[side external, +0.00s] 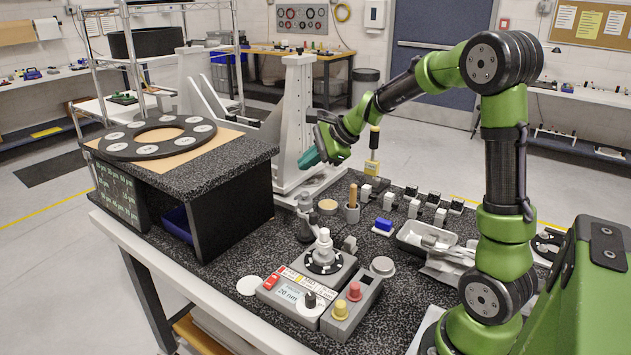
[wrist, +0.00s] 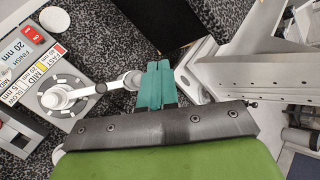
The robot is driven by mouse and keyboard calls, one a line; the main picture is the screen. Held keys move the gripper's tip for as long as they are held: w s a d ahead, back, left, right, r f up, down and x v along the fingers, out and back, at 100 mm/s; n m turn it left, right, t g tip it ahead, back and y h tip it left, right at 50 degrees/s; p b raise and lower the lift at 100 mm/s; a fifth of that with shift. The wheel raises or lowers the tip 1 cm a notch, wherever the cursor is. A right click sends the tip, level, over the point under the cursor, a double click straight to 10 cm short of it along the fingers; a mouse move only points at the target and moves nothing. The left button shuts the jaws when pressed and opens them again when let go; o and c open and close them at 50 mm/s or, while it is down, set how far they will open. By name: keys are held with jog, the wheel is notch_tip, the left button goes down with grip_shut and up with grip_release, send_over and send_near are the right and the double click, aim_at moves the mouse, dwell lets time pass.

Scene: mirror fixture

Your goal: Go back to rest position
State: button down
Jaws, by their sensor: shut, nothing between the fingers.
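My gripper (side external: 309,158) is held in the air above the back of the dark speckled table (side external: 290,335), in front of the tall grey upright fixture (side external: 298,110). Its teal fingers point down and to the left in the side view. In the wrist view the two teal fingers (wrist: 154,87) lie side by side, shut, with nothing between them. My arm reaches in from the right, bent at a high elbow.
A black speckled box (side external: 225,205) with a ring-shaped plate (side external: 157,147) on top stands to the left of my gripper. A control box with a dial (side external: 325,258) is at the table's front. A metal tray (side external: 415,245) and several small blocks are to the right.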

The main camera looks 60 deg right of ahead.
jog(key=s+a+r+n, duration=0.2)
jog(key=s+a+n, duration=0.7)
jog(key=s+n, duration=0.1)
jog(key=s+a+r+n+g, duration=0.1)
jog(key=s+a+n, duration=0.8)
jog(key=s+n, duration=0.1)
jog(key=shift+s+a+r+g, duration=0.3)
jog(key=shift+s+a+r, duration=0.05)
jog(key=shift+s, duration=0.3)
